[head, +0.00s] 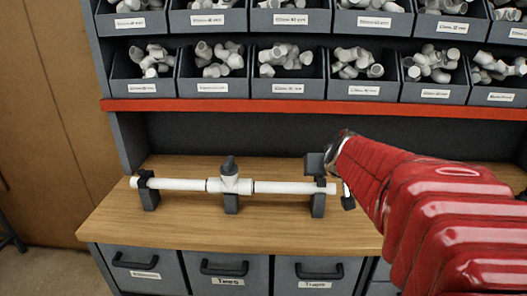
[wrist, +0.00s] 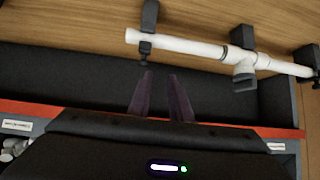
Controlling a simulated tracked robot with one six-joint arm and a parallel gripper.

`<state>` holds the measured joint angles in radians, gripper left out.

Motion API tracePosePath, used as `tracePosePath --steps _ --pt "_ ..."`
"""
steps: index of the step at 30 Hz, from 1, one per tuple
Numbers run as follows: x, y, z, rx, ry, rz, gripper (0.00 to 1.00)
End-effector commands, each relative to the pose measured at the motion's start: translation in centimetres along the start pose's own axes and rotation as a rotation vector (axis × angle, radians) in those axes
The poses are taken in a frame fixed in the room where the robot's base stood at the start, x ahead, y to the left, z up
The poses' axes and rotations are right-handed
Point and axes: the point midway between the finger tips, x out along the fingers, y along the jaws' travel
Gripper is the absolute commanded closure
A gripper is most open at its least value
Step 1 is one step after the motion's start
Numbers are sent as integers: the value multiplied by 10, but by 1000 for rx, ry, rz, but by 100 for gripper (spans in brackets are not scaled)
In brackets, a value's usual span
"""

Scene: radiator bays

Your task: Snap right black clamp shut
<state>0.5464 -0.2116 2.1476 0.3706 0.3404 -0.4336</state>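The right black clamp (head: 318,204) stands under the right end of a white pipe (head: 283,188) on the bench. In the wrist view, which looks from the shelf side, the same clamp (wrist: 150,15) is at the left end of the pipe, with a dark part (wrist: 146,49) on the near side. My gripper (wrist: 160,76) has two dark fingers apart, with nothing between them. The tips are close to that near part, with a small visible gap. My red arm comes from the right.
A middle black stand (head: 231,204) holds the white tee (head: 230,184) with a dark top. A left black clamp (head: 149,199) holds the left end. A red shelf edge (head: 250,105) with bins of fittings hangs above. The front bench top (head: 230,229) is clear.

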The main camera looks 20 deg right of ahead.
Motion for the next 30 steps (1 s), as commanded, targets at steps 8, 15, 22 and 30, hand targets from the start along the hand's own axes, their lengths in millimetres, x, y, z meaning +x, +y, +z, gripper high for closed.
tracePosePath --steps 8,15,22,30 --pt "-61 -98 66 -105 -130 -152 100" --pt "-120 -148 145 -209 -263 -233 100" --pt "-163 -158 210 -295 -365 -253 100" --pt "-174 -156 232 -319 -400 -247 100"
